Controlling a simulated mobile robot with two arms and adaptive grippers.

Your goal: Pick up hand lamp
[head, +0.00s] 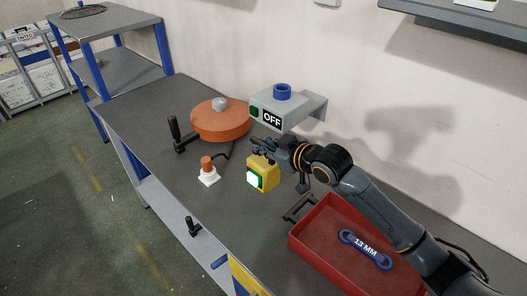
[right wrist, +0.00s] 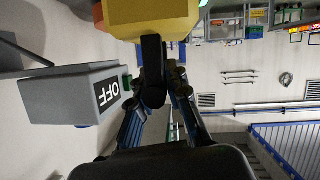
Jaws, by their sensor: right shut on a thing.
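The hand lamp is a yellow block (head: 262,172) with a lit, green-edged white face, in the middle of the head view. My right gripper (head: 268,149) is at its top and shut on it. In the right wrist view the yellow body (right wrist: 150,18) shows at the top edge, with its dark handle (right wrist: 152,50) between my fingers. I cannot tell for certain whether the lamp is clear of the bench. My left gripper is not in view.
A grey box marked OFF (head: 285,107) is close behind my right gripper.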

